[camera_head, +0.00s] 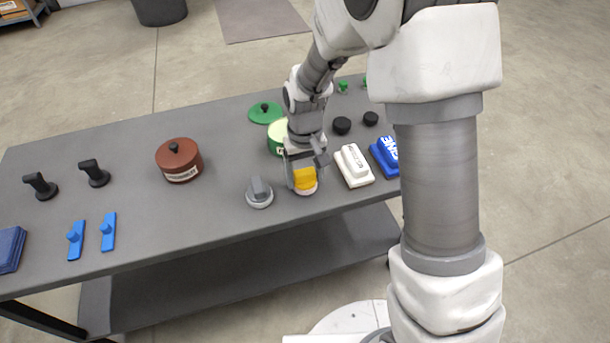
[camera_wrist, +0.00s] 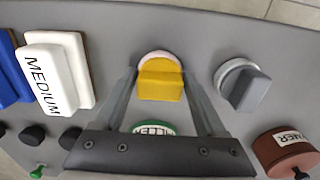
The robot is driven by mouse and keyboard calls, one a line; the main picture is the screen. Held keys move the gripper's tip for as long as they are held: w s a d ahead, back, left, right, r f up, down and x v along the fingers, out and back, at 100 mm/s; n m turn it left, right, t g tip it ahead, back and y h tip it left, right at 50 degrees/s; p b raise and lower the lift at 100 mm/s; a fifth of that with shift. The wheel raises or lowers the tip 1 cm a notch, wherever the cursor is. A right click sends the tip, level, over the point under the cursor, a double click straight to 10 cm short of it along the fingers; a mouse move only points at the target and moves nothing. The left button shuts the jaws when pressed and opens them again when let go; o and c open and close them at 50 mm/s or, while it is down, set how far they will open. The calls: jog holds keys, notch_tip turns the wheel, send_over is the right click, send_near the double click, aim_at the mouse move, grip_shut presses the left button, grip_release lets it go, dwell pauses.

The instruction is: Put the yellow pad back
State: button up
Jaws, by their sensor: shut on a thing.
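The yellow pad (camera_head: 305,180) has a yellow block handle and a round pale pink base. It is at the front edge of the grey table, between the grey pad (camera_head: 259,192) and the white block (camera_head: 353,166). My gripper (camera_head: 303,173) points down and is shut on the yellow handle. In the wrist view the yellow pad (camera_wrist: 160,80) sits between the two fingers, its pale base showing beyond the handle. I cannot tell whether the base touches the table. The grey pad (camera_wrist: 243,86) stands apart beside it.
A green pot (camera_head: 274,140) is partly hidden behind my gripper, with a green lid (camera_head: 265,112) beyond it. A lidded brown pot (camera_head: 179,160) stands to the left. A blue block (camera_head: 385,157) and black knobs (camera_head: 342,125) are on the right. Table (camera_head: 130,135) between items is bare.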

aim_at(305, 173)
jog(key=shift+f, duration=0.1)
jog(key=o, duration=1.1)
jog(key=shift+o, duration=0.2)
notch_tip(305, 173, up, 12)
jog(key=r+p, duration=0.1)
jog(key=p, duration=0.3)
jog(key=s+d+r+m+t, duration=0.1)
jog(key=s+d+r, duration=0.3)
jog(key=r, duration=0.1)
jog(key=s+d+r+t, duration=0.2)
jog(key=s+d+r, duration=0.1)
jog(key=r, duration=0.3)
jog(key=s+d+r+m+t, duration=0.1)
jog(key=s+d+r, duration=0.1)
jog(key=s, duration=0.3)
jog(key=s+d+r+m+t, duration=0.1)
jog(key=s+d+r, duration=0.1)
jog(key=s, duration=0.4)
jog(key=shift+s+d+t, duration=0.25)
jog(key=shift+d+t, duration=0.05)
jog(key=shift+d, duration=0.4)
notch_tip(305, 173, up, 16)
jog(key=p, duration=1.6)
jog(key=shift+r, duration=0.2)
